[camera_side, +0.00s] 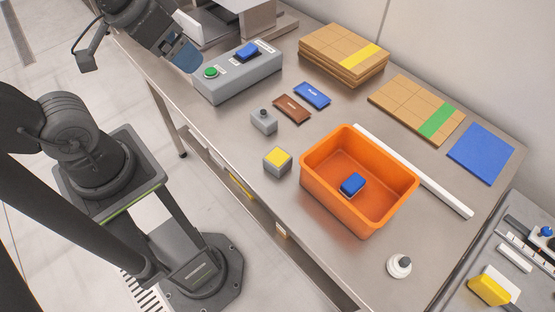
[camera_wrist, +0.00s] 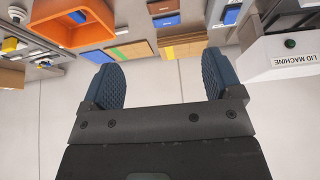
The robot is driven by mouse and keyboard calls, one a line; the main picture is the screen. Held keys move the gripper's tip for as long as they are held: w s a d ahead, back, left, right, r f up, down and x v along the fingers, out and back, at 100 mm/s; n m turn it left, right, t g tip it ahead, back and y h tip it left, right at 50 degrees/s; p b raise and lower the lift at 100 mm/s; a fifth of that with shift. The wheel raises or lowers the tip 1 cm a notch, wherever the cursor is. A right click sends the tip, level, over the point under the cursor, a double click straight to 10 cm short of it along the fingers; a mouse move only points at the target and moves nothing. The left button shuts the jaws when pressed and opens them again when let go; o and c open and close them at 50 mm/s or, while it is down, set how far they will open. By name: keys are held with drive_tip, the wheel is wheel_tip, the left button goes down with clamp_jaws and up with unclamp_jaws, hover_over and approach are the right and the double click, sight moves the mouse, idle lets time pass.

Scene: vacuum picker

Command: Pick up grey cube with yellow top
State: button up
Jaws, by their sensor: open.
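The grey cube with a yellow top (camera_side: 277,162) sits on the metal table, just left of the orange bin, in the side view. I cannot make it out in the wrist view. My gripper (camera_side: 187,56) is at the upper left in the side view, by the left end of the grey button box and well away from the cube. In the wrist view my gripper (camera_wrist: 161,85) shows two blue ribbed fingers spread apart with nothing between them.
The orange bin (camera_side: 315,187) holds a blue block (camera_side: 352,184). A grey block with a knob (camera_side: 263,121), brown packet (camera_side: 292,108), blue packet (camera_side: 312,95) and grey button box (camera_side: 240,77) stand nearby. A white strip (camera_side: 430,180) lies behind the bin.

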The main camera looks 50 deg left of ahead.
drive_tip(key=w+d+f+m+g, duration=0.3)
drive_tip(key=w+d+f+m, duration=0.2)
drive_tip(key=w+m, duration=0.25)
drive_tip(key=m+g, duration=0.3)
drive_tip(key=m, duration=0.6)
hover_over(278, 157)
wheel_tip(278, 157, down, 10)
wheel_tip(278, 157, down, 14)
drive_tip(key=shift+r, duration=0.15)
drive_tip(key=shift+c, duration=0.2)
drive_tip(key=c, duration=1)
drive_tip(key=shift+r, duration=0.1)
